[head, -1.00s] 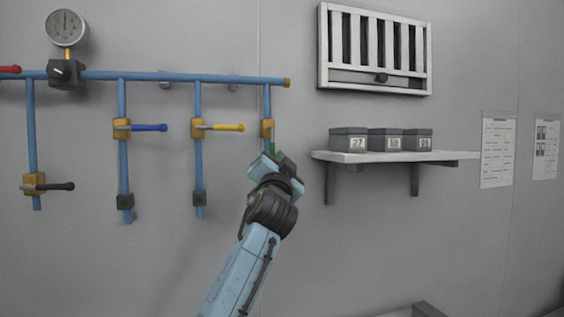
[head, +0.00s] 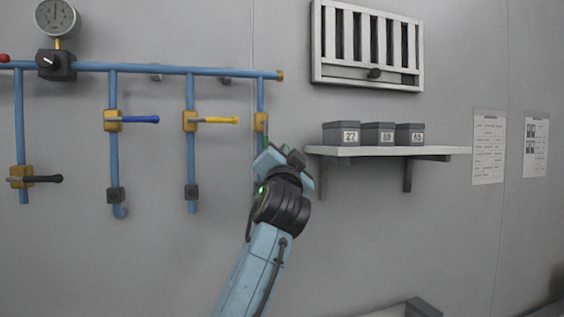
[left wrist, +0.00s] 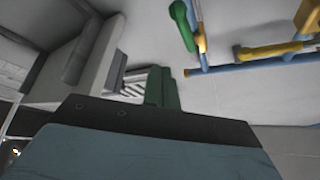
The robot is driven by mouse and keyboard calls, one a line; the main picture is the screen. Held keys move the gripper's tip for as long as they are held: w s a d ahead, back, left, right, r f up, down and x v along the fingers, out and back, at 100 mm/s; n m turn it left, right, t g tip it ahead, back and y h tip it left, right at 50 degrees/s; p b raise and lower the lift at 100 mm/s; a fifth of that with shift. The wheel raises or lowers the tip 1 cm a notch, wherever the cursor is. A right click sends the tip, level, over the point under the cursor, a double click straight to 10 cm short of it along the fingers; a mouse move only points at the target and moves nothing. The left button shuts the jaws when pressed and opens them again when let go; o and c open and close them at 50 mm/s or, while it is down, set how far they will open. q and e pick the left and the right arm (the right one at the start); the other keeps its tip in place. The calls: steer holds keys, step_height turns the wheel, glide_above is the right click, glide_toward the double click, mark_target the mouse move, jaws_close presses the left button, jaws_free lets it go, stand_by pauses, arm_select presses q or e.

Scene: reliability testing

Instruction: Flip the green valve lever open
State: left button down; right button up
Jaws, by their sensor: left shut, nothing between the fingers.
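The green valve lever (head: 266,139) is at the rightmost blue drop pipe, below its yellow valve body (head: 261,122). In the left wrist view the lever (left wrist: 182,25) shows more fully, with a rounded end. It points roughly along its pipe, not across it. My left gripper (head: 272,152) is just below and right of the valve in the head view, partly covering the lower lever. Its dark green fingers (left wrist: 162,88) are shut together and empty. In the wrist view a gap shows between fingers and lever. My right gripper is in neither view.
A white shelf (head: 440,151) with grey boxes is close on the right. A slatted vent (head: 370,45) is above it.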

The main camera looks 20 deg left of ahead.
arm_select(q)
steer(key=s, duration=0.3)
steer(key=s+b, duration=0.1)
steer(key=s, duration=0.1)
steer(key=shift+s+d, duration=0.3)
